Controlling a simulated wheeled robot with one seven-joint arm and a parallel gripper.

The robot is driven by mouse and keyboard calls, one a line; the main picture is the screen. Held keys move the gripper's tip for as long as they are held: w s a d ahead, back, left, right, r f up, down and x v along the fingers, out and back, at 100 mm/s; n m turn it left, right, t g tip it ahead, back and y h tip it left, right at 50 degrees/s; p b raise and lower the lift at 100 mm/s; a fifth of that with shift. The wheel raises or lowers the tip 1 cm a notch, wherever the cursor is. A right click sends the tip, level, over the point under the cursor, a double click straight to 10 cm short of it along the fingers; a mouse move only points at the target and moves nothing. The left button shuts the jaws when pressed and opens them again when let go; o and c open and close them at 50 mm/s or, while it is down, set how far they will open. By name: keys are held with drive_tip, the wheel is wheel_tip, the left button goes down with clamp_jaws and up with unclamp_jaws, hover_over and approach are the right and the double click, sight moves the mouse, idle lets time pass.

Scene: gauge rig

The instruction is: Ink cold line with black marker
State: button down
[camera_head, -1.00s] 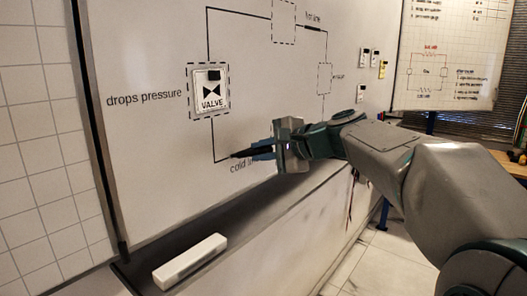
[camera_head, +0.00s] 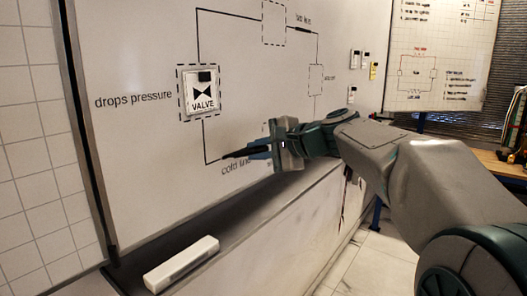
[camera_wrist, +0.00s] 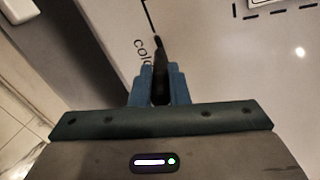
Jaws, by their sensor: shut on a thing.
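My gripper (camera_head: 262,151) is shut on a black marker (camera_head: 235,155), whose tip points left at the whiteboard (camera_head: 150,150). In the wrist view the marker (camera_wrist: 159,62) stands between the blue fingers (camera_wrist: 158,84), its tip by the lower end of a black line. The cold line label (camera_head: 232,168) is just below the marker, partly hidden by the gripper. A black line (camera_head: 203,140) runs down from the VALVE card (camera_head: 201,94) and turns right at a corner near the tip. Whether the tip touches the board I cannot tell.
A tray ledge (camera_head: 225,237) runs under the board and holds a white eraser-like block (camera_head: 181,264). Small cards (camera_head: 373,71) are on the board's right side. Dashed boxes (camera_head: 274,22) mark the loop. A paper chart (camera_head: 433,55) hangs farther right.

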drive_tip(key=shift+s+a, duration=0.6)
drive_tip(key=shift+s, duration=0.15)
drive_tip(key=shift+s+d+b, duration=0.6)
drive_tip(key=shift+s+d, duration=0.3)
drive_tip(key=shift+d, duration=0.3)
drive_tip(key=shift+s+d+b, duration=0.6)
drive_tip(key=shift+s+d, duration=0.3)
drive_tip(key=shift+d, duration=0.25)
drive_tip(key=shift+d, duration=0.1)
drive_tip(key=shift+s+d+b, duration=0.35)
drive_tip(key=shift+s+d, duration=0.55)
drive_tip(key=shift+d, duration=0.2)
